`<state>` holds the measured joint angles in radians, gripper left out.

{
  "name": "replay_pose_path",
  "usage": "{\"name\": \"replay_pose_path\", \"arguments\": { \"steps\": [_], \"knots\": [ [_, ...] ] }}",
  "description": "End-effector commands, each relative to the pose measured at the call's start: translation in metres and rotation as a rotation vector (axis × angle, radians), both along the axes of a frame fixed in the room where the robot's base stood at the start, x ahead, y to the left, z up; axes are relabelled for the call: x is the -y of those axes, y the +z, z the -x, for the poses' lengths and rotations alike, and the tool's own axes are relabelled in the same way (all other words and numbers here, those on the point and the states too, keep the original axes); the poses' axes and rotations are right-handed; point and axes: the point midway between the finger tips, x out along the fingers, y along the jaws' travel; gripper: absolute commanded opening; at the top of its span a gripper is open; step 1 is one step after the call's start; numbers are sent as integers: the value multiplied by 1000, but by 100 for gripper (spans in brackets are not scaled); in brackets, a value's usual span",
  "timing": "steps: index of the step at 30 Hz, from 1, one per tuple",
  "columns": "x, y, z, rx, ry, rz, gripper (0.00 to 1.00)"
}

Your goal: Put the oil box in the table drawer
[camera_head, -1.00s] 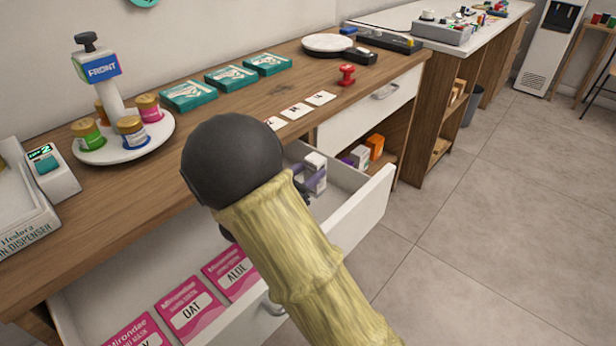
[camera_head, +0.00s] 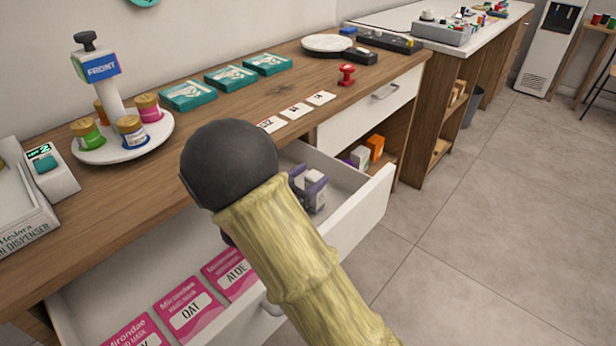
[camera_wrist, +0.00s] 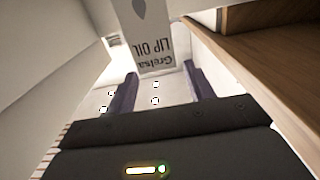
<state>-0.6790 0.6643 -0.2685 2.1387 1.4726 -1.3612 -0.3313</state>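The oil box, a white carton with "Gretsa LIP OIL" lettering, is at the top middle of the wrist view (camera_wrist: 152,45), with its lettering upside down. In the head view the white box (camera_head: 314,177) shows inside the open drawer (camera_head: 362,215) beneath the wooden counter. My gripper (camera_head: 308,188) is down in the drawer at the box. In the wrist view its two purple fingers (camera_wrist: 160,90) stand wide apart, with gaps between them and the box. It looks open. My wrist and arm hide the drawer's middle.
Pink mask packets (camera_head: 190,312) lie in the drawer's near left part. White and orange boxes (camera_head: 372,148) stand on the shelf beyond the drawer. On the counter are white cards (camera_head: 295,110), a red stamp-like piece (camera_head: 346,75), teal boxes (camera_head: 230,78) and a round jar stand (camera_head: 123,150).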

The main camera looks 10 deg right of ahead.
Motion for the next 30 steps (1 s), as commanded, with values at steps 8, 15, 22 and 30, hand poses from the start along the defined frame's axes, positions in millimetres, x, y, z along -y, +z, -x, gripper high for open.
{"name": "replay_pose_path", "arguments": {
  "steps": [8, 15, 22, 30],
  "knots": [
    [0, 0, 0, 0, 0, 0, 59],
    [0, 17, 0, 2, 0, -2, 59],
    [-36, 14, 25, -1, 4, 0, 59],
    [-78, 14, 56, -1, 5, 0, 59]
  ]
}}
